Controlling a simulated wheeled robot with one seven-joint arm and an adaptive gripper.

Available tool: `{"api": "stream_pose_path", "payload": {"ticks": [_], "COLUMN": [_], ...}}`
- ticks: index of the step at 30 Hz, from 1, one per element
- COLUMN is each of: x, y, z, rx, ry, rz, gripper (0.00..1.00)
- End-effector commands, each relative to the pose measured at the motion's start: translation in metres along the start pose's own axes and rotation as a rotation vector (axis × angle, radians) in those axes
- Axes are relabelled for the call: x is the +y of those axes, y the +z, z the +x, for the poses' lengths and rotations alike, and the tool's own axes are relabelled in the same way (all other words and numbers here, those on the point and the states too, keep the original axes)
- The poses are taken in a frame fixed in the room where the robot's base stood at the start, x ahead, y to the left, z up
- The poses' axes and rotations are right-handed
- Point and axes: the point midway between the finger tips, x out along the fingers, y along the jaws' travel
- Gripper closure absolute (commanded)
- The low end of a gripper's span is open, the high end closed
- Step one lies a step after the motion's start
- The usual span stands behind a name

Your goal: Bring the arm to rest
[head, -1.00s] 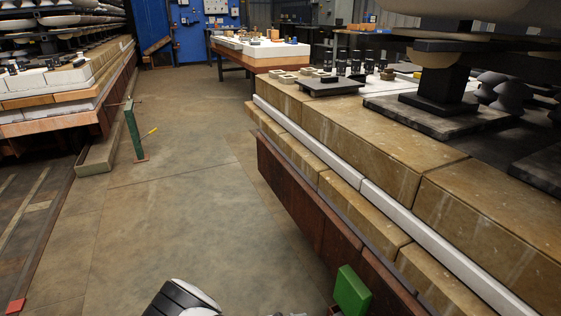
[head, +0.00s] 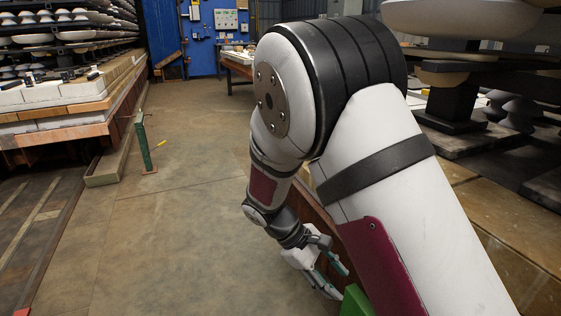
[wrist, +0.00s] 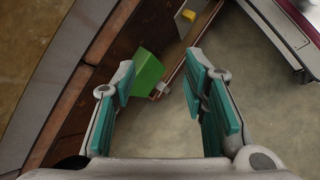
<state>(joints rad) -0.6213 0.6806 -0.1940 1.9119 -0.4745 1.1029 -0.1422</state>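My arm fills the middle and right of the head view, bent at its elbow with the forearm pointing down. My gripper (head: 330,270) hangs low beside the brick-stacked platform, above the floor. In the wrist view my gripper (wrist: 158,90) has its two teal-padded fingers apart, with nothing between them but floor and a green block (wrist: 147,72) beyond. The green block also shows at the bottom of the head view (head: 354,301), close to the gripper. I cannot tell the exact gap between them.
The brick platform (head: 520,232) with dark insulator stacks runs along the right, partly hidden by my arm. A green post (head: 143,145) stands on the floor at left, by another loaded platform (head: 60,118). The floor aisle (head: 190,215) is clear. A blue wall panel (head: 205,45) is at the back.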

Motion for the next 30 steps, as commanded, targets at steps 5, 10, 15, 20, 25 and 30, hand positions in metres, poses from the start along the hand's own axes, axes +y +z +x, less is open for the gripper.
{"api": "stream_pose_path", "payload": {"ticks": [5,10,15,20,25,30], "x": [0.007,0.005,-0.003,-0.018,-0.039,-0.065], "y": [0.057,0.109,0.159,0.203,0.246,0.281], "z": [-0.025,-0.043,-0.056,-0.065,-0.07,-0.072], "rx": [0.065,0.122,0.18,0.235,0.292,0.349], "ry": [-0.1,-0.186,-0.265,-0.334,-0.398,-0.454], "rz": [0.129,0.24,0.349,0.449,0.551,0.651], "gripper": [0.6,0.6,0.6,0.6,0.6,0.6]}}
